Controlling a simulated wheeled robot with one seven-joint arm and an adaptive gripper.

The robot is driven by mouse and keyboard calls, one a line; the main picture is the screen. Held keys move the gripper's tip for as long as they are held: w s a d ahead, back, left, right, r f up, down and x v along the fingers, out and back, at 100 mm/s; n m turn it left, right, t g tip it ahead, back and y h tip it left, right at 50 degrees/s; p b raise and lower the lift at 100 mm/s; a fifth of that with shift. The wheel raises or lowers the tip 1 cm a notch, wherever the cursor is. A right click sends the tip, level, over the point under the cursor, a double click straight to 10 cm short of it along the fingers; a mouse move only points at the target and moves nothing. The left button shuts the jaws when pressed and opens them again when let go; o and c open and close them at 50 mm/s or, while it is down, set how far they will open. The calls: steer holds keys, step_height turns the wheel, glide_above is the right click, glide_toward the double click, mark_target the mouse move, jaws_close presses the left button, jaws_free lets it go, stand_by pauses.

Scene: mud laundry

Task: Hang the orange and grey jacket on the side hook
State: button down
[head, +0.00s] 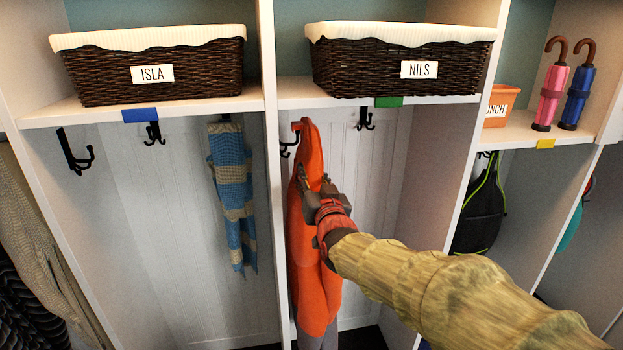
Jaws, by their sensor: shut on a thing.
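The orange and grey jacket (315,275) hangs down in the middle cubby, with its grey part (318,341) at the bottom edge of the picture. My gripper (322,192) is shut on the jacket at its upper part; the fingertips are partly hidden against the cloth. The jacket's top reaches up beside a dark side hook (288,146) on the left divider of that cubby. I cannot tell whether its collar is on the hook or only next to it.
Another hook (365,117) is on the middle cubby's back, under a green tag (388,102). Baskets marked ISLA (200,75) and NILS (455,72) sit above. A blue striped scarf (232,190) hangs in the left cubby. White dividers flank my arm.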

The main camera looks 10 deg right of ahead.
steer(key=shift+f+b, duration=0.35)
steer(key=shift+b, duration=0.55)
stand_by(0.5)
steer(key=c, duration=1.7)
jaws_free()
steer(key=o, duration=0.5)
steer(key=shift+f, duration=0.1)
steer(key=shift+c, duration=0.2)
